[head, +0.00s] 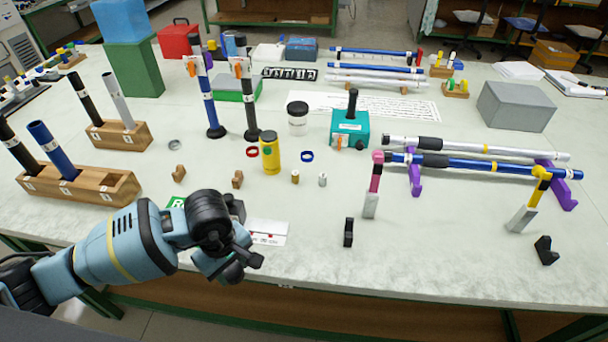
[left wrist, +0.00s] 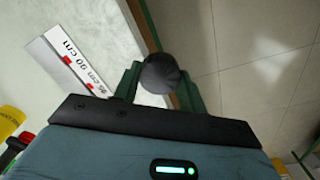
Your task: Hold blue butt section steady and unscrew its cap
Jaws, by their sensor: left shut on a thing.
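My left gripper (head: 245,258) is over the front edge of the table in the head view. In the left wrist view its green fingers (left wrist: 157,85) are shut on a dark round-ended thing (left wrist: 161,72). I see only the end of this thing, so I cannot tell whether it is a cap. Blue sections show in several places: a blue tube (head: 51,150) leaning in the left wooden rack, a blue rod (head: 208,104) upright on a black foot, and a blue rod (head: 480,165) lying on purple supports. I cannot tell which is the butt section. My right gripper is not in view.
A yellow bottle (head: 270,156), a teal box (head: 349,131) with a black handle and a white jar (head: 297,120) stand mid-table. A wooden rack (head: 98,187) is at left. A printed card (head: 268,229) lies beside my gripper. The table's front middle is mostly clear.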

